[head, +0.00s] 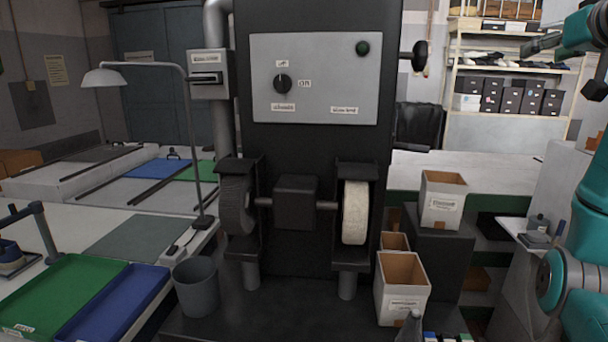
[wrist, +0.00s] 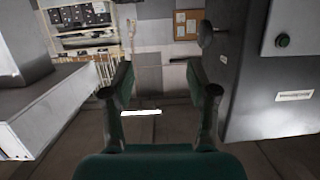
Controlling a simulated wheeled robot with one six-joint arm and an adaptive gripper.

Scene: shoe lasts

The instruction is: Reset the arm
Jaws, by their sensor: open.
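My gripper (wrist: 159,80) shows in the wrist view with its two dark green fingers wide apart. It is open, and nothing is between the fingers. Beyond them are the floor and a far wall. In the head view, my teal arm is at the right edge, partly cut off by the frame. A dark grinding machine (head: 315,190) stands in the middle of the head view, apart from my arm. Its control panel also shows at the upper right of the wrist view (wrist: 293,30).
Open cardboard boxes (head: 402,292) stand right of the machine. A grey bin (head: 196,288), a green tray (head: 62,292) and a lamp (head: 104,78) are at left. A shelf with shoe boxes (head: 510,100) is at the back right. The wrist view shows open floor (wrist: 158,134).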

